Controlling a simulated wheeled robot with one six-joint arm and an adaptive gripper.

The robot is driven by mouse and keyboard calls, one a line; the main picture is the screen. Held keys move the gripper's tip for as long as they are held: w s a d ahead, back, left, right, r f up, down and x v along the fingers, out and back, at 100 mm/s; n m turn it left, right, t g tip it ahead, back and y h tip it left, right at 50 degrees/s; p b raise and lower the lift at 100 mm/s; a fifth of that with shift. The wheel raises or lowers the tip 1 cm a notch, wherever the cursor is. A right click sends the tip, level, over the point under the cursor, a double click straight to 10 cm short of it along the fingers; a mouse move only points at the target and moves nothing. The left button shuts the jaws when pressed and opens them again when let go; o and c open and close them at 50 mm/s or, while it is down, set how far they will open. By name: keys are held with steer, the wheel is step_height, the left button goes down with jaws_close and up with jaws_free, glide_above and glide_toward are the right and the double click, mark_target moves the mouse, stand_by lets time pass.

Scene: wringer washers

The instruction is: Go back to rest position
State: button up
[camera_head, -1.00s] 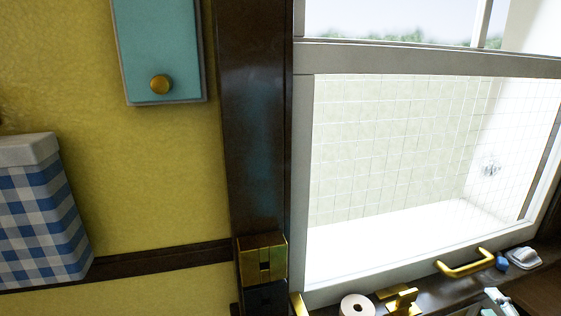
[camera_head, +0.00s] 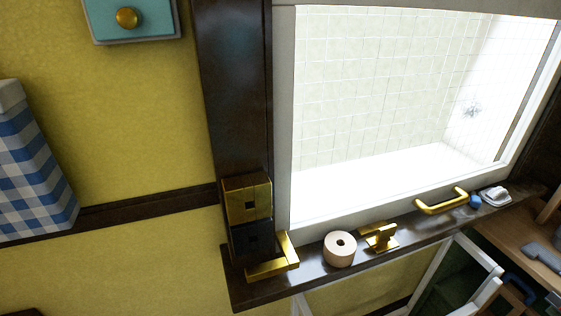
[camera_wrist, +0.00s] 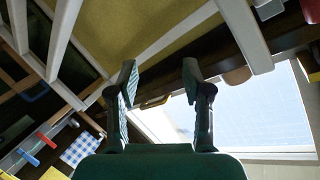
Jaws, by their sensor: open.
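My gripper (camera_wrist: 159,78) shows in the wrist view with its two dark fingers apart and nothing between them. The wrist picture appears tilted or upside down, with a bright window pane (camera_wrist: 262,112) beyond the fingers at the right. No part of my arm shows clearly in the head view.
In the head view, a dark window sill (camera_head: 420,222) holds a pale roll (camera_head: 340,249), a brass latch (camera_head: 379,238) and a brass handle (camera_head: 441,201). A blue checked box (camera_head: 32,165) is at the left. A white frame (camera_head: 478,262) stands below the sill at the right.

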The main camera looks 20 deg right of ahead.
steer(key=s+a+r+n+y, duration=0.2)
steer(key=s+a+n, duration=0.2)
steer(key=s, duration=0.4)
steer(key=s+a+r+n+y, duration=0.1)
steer(key=s+a+r+n, duration=0.1)
steer(key=s+a+n, duration=0.2)
steer(key=s+n, duration=0.2)
steer(key=s, duration=0.2)
steer(key=shift+a+r+t+y, duration=0.3)
steer(key=shift+y, duration=0.1)
steer(key=shift+s, duration=0.1)
stand_by(0.9)
